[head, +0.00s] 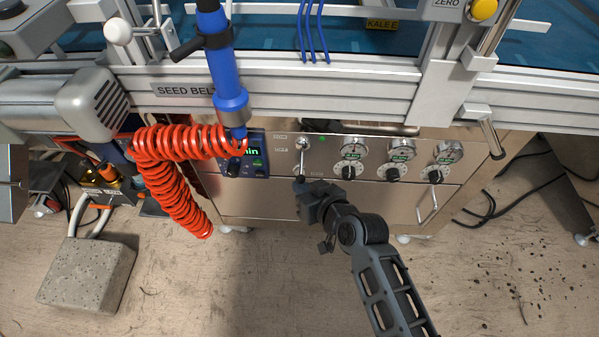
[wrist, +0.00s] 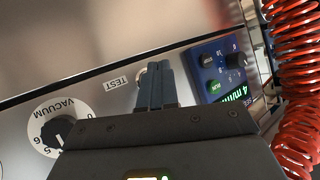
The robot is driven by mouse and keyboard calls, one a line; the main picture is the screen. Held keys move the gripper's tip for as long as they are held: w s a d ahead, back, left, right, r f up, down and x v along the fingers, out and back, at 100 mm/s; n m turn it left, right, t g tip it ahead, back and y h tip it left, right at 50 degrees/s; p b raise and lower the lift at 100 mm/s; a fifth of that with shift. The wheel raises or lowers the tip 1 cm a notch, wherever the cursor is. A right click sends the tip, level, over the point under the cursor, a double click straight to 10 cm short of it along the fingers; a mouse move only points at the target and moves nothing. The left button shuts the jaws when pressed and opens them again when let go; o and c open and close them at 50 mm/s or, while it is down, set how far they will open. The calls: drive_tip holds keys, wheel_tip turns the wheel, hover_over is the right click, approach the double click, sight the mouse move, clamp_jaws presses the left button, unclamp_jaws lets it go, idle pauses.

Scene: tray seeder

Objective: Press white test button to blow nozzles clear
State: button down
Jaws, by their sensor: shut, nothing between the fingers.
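My gripper (head: 299,181) is shut and empty, its fingertips at the steel control panel below the toggle switch (head: 303,143). In the wrist view the closed fingers (wrist: 157,70) point at the panel just beside the TEST label (wrist: 117,83). A small part of a pale round button (wrist: 142,79) shows at the left edge of the fingers; the rest is hidden behind them. In the head view the button is hidden or too small to make out. I cannot tell whether the fingertips touch it.
A VACUUM knob (wrist: 57,131) is left of the fingers in the wrist view. A blue display unit (head: 246,155) and a red coiled hose (head: 180,165) are left of the gripper in the head view. Several gauges (head: 402,150) sit to the right.

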drive_tip(key=shift+w, duration=0.1)
idle(0.7)
drive_tip(key=shift+w, duration=0.3)
drive_tip(key=shift+w+b, duration=0.5)
drive_tip(key=shift+b, duration=0.05)
idle(0.9)
drive_tip(key=shift+s+p, duration=0.45)
drive_tip(key=shift+s, duration=0.45)
drive_tip(key=s+p, duration=0.2)
drive_tip(key=s, duration=0.3)
drive_tip(key=shift+a, duration=0.1)
idle(0.9)
